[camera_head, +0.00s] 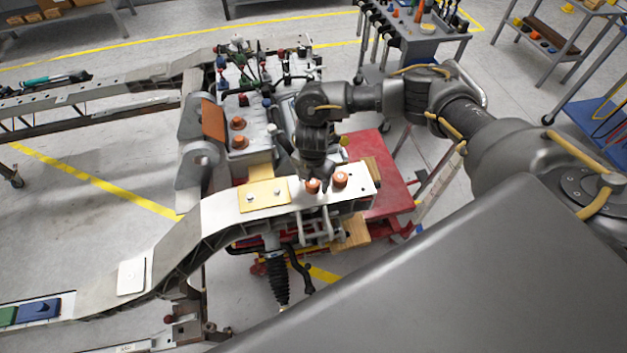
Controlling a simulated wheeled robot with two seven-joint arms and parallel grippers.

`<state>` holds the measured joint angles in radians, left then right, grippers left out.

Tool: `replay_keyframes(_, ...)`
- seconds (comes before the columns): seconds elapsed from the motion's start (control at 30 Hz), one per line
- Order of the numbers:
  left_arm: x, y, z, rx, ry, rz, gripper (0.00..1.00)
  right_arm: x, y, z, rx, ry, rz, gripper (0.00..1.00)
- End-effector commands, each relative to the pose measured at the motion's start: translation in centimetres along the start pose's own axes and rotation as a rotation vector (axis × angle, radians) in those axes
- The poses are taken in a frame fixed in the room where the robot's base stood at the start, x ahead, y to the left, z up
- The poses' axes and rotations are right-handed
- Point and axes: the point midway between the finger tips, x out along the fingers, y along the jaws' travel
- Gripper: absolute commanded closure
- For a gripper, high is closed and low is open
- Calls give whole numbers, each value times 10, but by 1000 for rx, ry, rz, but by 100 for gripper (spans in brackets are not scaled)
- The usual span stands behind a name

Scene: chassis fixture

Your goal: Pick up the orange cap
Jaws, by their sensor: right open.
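Several orange caps show in the head view. One orange cap (312,186) sits on the near metal rail of the chassis (222,212), right under my right gripper. A second orange cap (340,179) sits just to its right on the same rail. Two more, a far one (238,122) and a near one (240,142), sit on a grey block left of my arm. My right gripper (313,178) points down, open, at the first cap. The fingers are small and dark, and I cannot tell whether they touch it. My left gripper is out of view.
A yellow plate (264,194) lies on the rail left of the caps. A red cart (390,185) stands under the chassis at the right. Tool carts (425,42) stand behind. A blue block (38,309) lies at the lower left. Open floor (90,228) lies left.

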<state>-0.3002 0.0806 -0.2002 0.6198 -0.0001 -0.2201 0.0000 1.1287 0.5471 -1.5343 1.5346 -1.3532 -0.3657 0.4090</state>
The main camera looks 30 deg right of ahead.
Motion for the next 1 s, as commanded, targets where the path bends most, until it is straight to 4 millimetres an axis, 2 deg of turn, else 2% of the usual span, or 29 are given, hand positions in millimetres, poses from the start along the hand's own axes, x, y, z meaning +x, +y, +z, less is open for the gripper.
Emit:
replay_keyframes(0.1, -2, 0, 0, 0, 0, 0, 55, 8, -1, 0, 0, -1, -2, 37)
replay_keyframes(0.33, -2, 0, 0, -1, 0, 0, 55, 10, -1, 0, -1, -1, -1, 37)
replay_keyframes(0.77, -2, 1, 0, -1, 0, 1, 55, 9, 0, 0, -1, -1, -1, 93)
replay_keyframes(1.0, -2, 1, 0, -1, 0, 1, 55, 9, 0, 0, -1, -1, 0, 93)
